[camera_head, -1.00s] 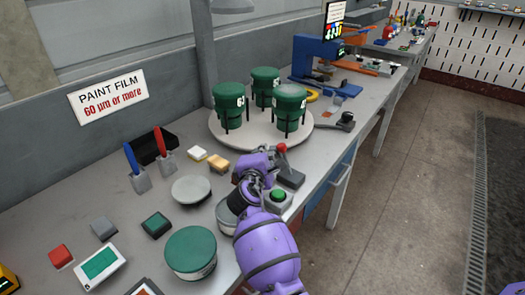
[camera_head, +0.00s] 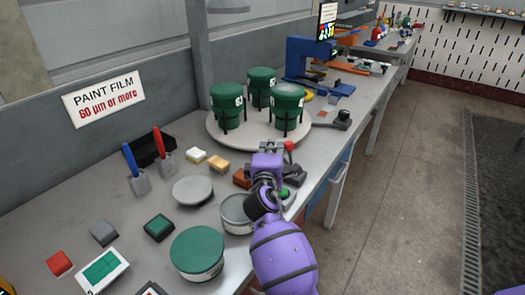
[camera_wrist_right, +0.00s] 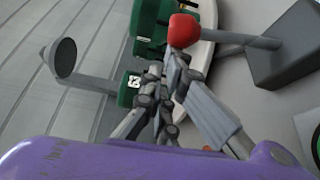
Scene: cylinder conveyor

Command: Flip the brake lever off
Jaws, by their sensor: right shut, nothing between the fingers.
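The brake lever has a red knob (camera_head: 289,146) on a thin grey stalk above a dark grey base (camera_head: 296,174), near the bench's right edge. In the right wrist view the knob (camera_wrist_right: 183,30) is at the top, with its stalk running right to the base (camera_wrist_right: 297,45). My right gripper (camera_head: 269,147) is shut and empty, just left of the knob. In the wrist view its fingertips (camera_wrist_right: 165,66) lie just below the knob; I cannot tell whether they touch it. My arm partly hides the lever's base. My left gripper is not in view.
A round turntable (camera_head: 222,136) with green canisters (camera_head: 288,106) stands behind the lever. A green button (camera_head: 283,194) is beside my wrist. A grey open can (camera_head: 236,214) and a green-lidded can (camera_head: 197,250) stand nearer. The floor to the right is clear.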

